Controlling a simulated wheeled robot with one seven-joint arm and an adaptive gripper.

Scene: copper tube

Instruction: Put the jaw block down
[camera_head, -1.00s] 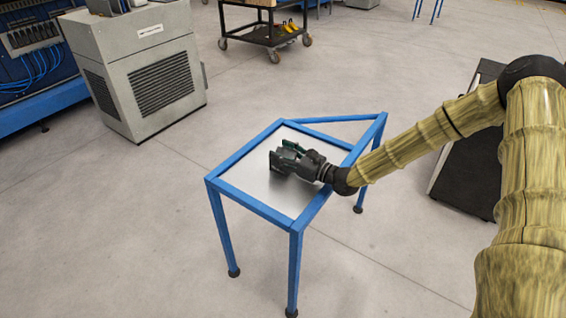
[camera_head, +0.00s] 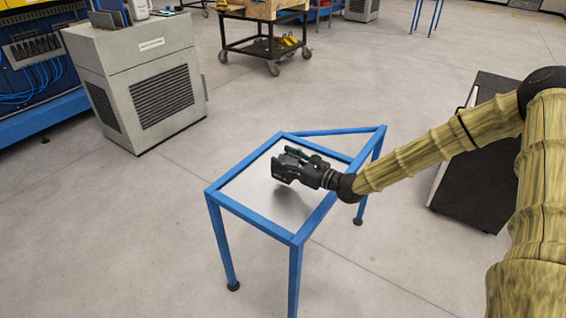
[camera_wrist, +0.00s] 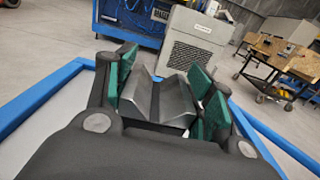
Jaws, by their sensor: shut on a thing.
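The jaw block (camera_wrist: 158,98) is a dark grey metal piece with a V-shaped groove. It sits between the green-padded fingers of my gripper (camera_wrist: 160,92) in the wrist view, with a pad against each side. In the head view my gripper (camera_head: 292,165) is over the silver top (camera_head: 262,197) of a blue-framed table (camera_head: 252,218). The block is small and dark there and hard to tell from the fingers. I cannot tell whether its underside touches the table top.
The table top around my gripper is bare. A grey cabinet (camera_head: 150,85) stands at the back left. A black cart (camera_head: 262,45) with a wooden box is behind. A dark slanted panel (camera_head: 478,170) stands on the floor at the right, behind my arm.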

